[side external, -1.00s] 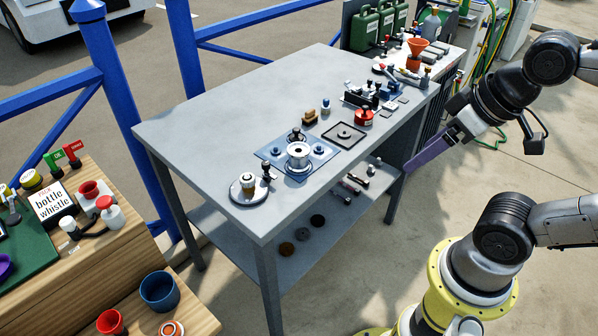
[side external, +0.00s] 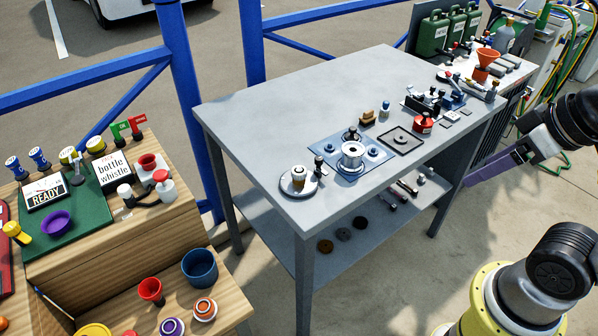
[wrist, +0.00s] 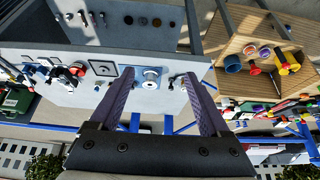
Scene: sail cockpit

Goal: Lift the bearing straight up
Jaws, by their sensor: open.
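A shiny silver ring-shaped part, which looks like the bearing (side external: 352,156), sits on a blue plate (side external: 375,154) on the grey workbench. The bearing also shows in the wrist view (wrist: 151,75), between my fingertips in the picture but well beyond them. My gripper (side external: 468,183) has long purple fingers and is off the bench's right side, apart from the bearing. In the wrist view, my gripper (wrist: 158,82) has its two fingers spread wide with nothing between them. In the side view one finger largely hides the other.
A round pale dish (side external: 291,188) with a small jar stands left of the blue plate. A dark square tray (side external: 401,141) and a red can (side external: 423,123) lie to its right. Blue railings (side external: 176,90) run behind. The bench's back left is clear.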

